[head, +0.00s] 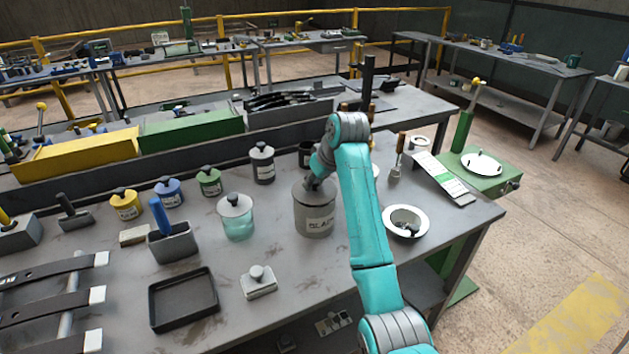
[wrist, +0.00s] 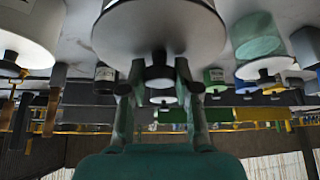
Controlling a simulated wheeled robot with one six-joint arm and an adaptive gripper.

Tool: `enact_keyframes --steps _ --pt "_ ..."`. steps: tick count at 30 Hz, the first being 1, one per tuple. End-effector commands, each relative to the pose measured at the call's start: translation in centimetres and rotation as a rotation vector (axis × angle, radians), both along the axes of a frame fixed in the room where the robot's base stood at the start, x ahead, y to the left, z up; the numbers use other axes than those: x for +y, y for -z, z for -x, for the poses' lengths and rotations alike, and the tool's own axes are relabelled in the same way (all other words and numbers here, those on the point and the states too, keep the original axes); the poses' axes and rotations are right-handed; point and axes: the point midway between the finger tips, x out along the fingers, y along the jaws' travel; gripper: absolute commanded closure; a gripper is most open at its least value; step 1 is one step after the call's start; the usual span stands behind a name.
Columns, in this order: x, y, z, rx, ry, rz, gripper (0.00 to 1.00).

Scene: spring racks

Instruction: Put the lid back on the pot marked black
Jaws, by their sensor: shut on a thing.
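The pot marked black (head: 315,216) is a grey cylinder standing near the front right of the bench. Its label shows "BLA", the rest hidden by my arm. My gripper (head: 314,183) is over the pot's top. In the wrist view my gripper (wrist: 160,78) is shut on the dark knob of a pale grey round lid (wrist: 158,35), one finger on each side. The lid lies across the pot's mouth and looks about level and centred. I cannot tell whether it rests on the rim or hangs slightly above it.
A glass jar (head: 238,223) with a lid stands left of the pot; a white bowl (head: 406,221) is to the right. A black tray (head: 183,299) and a knobbed block (head: 259,282) are in front.

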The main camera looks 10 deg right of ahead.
Motion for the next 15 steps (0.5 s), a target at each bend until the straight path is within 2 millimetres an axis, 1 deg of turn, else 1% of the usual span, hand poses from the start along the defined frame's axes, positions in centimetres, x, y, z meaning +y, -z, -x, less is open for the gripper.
enact_keyframes --steps 14,15 --pt "0.00 -0.02 -0.02 -0.001 0.000 0.000 1.00" --pt "0.00 -0.02 -0.02 -0.001 0.000 0.000 0.67"
